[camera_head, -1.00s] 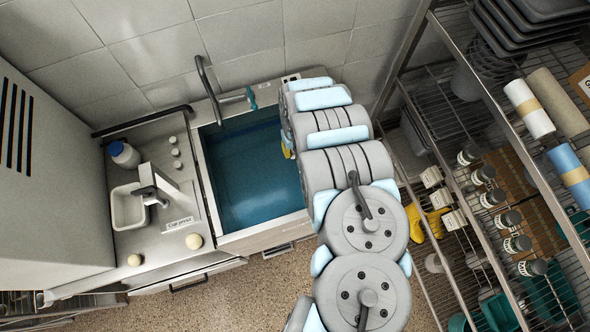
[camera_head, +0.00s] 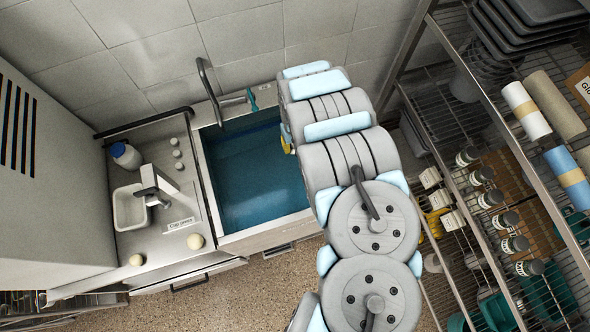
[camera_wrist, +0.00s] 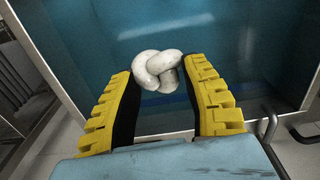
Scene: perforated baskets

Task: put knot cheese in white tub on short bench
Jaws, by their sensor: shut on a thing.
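The knot cheese (camera_wrist: 157,70) is a pale, knotted lump in the wrist view. My gripper (camera_wrist: 160,66) is shut on it, with the cheese between the tips of its two yellow fingers. In the head view my arm hides the cheese and most of the gripper; only a bit of yellow finger (camera_head: 287,146) shows beside the arm, over the sink. A white tub (camera_head: 120,217) stands on the grey bench (camera_head: 160,245) at the left, well apart from my gripper. A grey press-like device covers part of the tub's right side.
A blue-filled sink (camera_head: 250,185) with a tap (camera_head: 208,80) lies between bench and arm. The bench also holds a white jar (camera_head: 126,155), several small caps, a label (camera_head: 180,224) and two pale round lumps (camera_head: 196,242). A loaded wire rack (camera_head: 470,200) stands right.

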